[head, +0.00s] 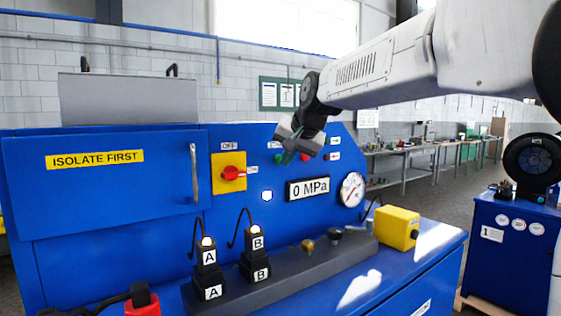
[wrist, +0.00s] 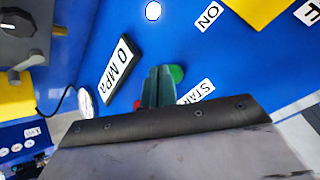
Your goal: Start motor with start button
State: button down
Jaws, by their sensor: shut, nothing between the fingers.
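The green start button (wrist: 177,73) shows in the wrist view, just right of my gripper (wrist: 158,72), with a partly hidden label (wrist: 196,92) reading "STAR" beside it. My gripper's fingers are shut with nothing between them. They point at the blue panel and partly overlap the button's edge; I cannot tell whether they touch it. In the head view my gripper (head: 288,157) is at the panel's upper right, close to the green button (head: 278,158).
A red rotary switch (head: 234,173) on a yellow plate is left, with OFF and ON labels. A display (head: 308,189) reads 0 MPa, beside a round gauge (head: 351,189). A white lamp (head: 267,196) is below. Black plugs marked A (head: 209,272) and B (head: 254,258) stand on the ledge.

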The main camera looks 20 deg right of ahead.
jog(key=shift+w+a, duration=0.1)
jog(key=shift+w, duration=0.25)
dwell(0.3)
jog(key=shift+s, duration=0.1)
jog(key=shift+s+d, duration=0.25)
jog(key=shift+s, duration=0.5)
jog(key=shift+s+d, duration=0.25)
jog(key=shift+s, duration=0.55)
jog(key=shift+s+d, duration=0.3)
jog(key=shift+s, duration=0.5)
jog(key=shift+s+d, duration=0.25)
jog(key=shift+s, duration=0.55)
